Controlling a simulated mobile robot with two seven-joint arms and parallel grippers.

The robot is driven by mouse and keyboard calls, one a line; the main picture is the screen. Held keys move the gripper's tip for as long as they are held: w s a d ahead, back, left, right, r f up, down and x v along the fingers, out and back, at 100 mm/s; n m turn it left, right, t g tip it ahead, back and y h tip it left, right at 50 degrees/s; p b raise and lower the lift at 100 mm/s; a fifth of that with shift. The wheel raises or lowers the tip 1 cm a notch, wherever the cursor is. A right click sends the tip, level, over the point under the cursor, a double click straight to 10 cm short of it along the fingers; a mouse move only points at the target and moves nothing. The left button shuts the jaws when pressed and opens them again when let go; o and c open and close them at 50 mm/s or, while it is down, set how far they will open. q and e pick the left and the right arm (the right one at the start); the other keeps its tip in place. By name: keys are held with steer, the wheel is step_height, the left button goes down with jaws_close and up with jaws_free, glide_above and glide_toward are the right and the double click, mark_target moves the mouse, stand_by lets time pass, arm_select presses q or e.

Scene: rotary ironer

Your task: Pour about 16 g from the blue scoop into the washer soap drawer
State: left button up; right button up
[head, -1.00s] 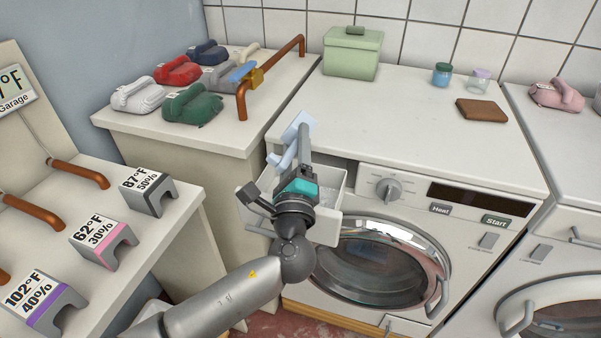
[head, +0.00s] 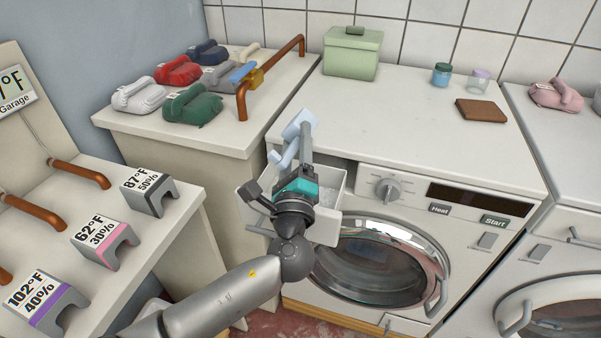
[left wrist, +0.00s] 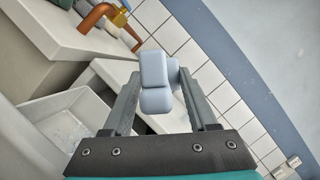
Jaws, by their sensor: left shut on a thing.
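My left gripper (head: 302,150) is shut on the pale blue scoop (head: 299,124), over the left end of the washer front. In the left wrist view the scoop (left wrist: 156,80) sits between the two fingers, its rounded blocks facing the camera. Its inside and any powder in it are hidden. The white soap drawer (head: 330,228) is pulled out below the gripper. My wrist covers part of it. In the left wrist view the drawer (left wrist: 87,97) lies at lower left, with pale, speckled material on its floor. My right gripper is not in view.
The washer top (head: 400,110) is mostly clear, with a green box (head: 352,55), two small jars and a brown block (head: 481,110). A side counter at left holds several coloured bundles and a copper rail (head: 242,100). A shelf with labelled stands is nearer.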

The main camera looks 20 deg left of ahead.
arm_select(q)
steer(key=shift+d+r+m, duration=0.1)
steer(key=shift+r+m, duration=0.2)
steer(key=shift+m, duration=0.2)
stand_by(0.3)
steer(key=shift+d+m+t+h, duration=0.1)
steer(key=shift+m+t+h, duration=0.2)
steer(key=shift+m, duration=0.3)
stand_by(0.7)
